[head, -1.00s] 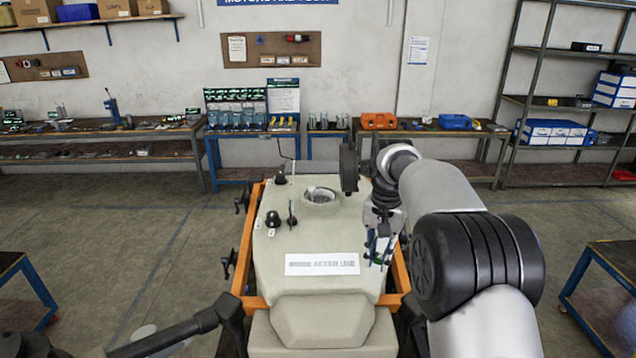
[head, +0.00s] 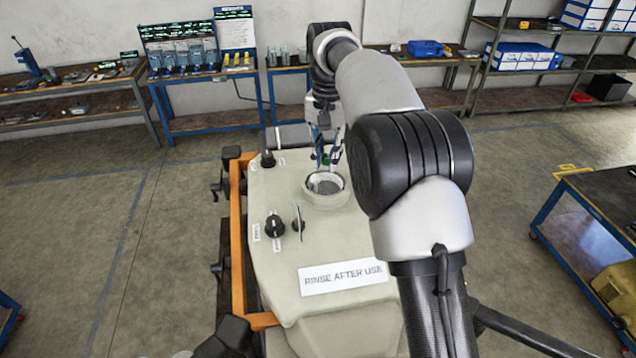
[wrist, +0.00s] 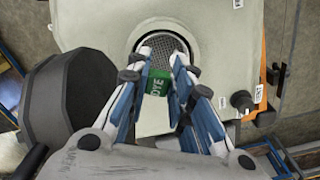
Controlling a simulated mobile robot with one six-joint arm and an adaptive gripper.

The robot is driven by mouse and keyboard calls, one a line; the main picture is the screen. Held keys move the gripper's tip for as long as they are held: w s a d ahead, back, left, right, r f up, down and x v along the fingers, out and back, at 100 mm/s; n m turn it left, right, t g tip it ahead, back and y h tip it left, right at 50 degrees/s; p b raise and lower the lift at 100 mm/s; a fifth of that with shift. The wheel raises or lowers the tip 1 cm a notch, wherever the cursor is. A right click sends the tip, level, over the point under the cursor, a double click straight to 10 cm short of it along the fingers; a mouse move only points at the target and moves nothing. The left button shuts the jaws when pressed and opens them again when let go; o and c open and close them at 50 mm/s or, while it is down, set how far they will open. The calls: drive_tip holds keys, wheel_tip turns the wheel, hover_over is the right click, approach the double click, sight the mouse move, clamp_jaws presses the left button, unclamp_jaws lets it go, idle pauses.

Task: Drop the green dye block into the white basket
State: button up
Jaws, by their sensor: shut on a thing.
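The green dye block (wrist: 158,83), with white letters reading DYE, is held between the fingertips of my gripper (wrist: 160,82). My gripper (head: 327,158) is shut on it, and a little green (head: 326,159) shows between the fingers in the head view. The white basket (head: 325,187) sits in the round opening on top of the pale tank, with a grey mesh inside. In the wrist view the basket (wrist: 163,46) lies just beyond the block, partly covered by the fingertips. The block appears above the tank near the far side of the opening; its exact height is unclear.
The pale tank (head: 360,240) carries a label reading RINSE AFTER USE. Black knobs (head: 274,226) and a small upright lever (head: 299,220) stand left of the opening. An orange frame (head: 238,240) borders the tank. Benches and shelves line the wall behind.

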drive_tip(key=f, duration=0.2)
drive_tip(key=s+f, duration=0.1)
drive_tip(key=shift+d+f, duration=0.25)
drive_tip(key=shift+f, duration=0.05)
drive_tip(key=shift+w+a+f+b, duration=0.15)
drive_tip(key=shift+w+f+b, duration=0.15)
drive_tip(key=shift+f, duration=0.15)
drive_tip(key=shift+s, duration=0.15)
drive_tip(key=shift+r, duration=0.1)
drive_tip(key=o, duration=0.8)
wheel_tip(320, 180, up, 12)
drive_tip(key=shift+f, duration=0.1)
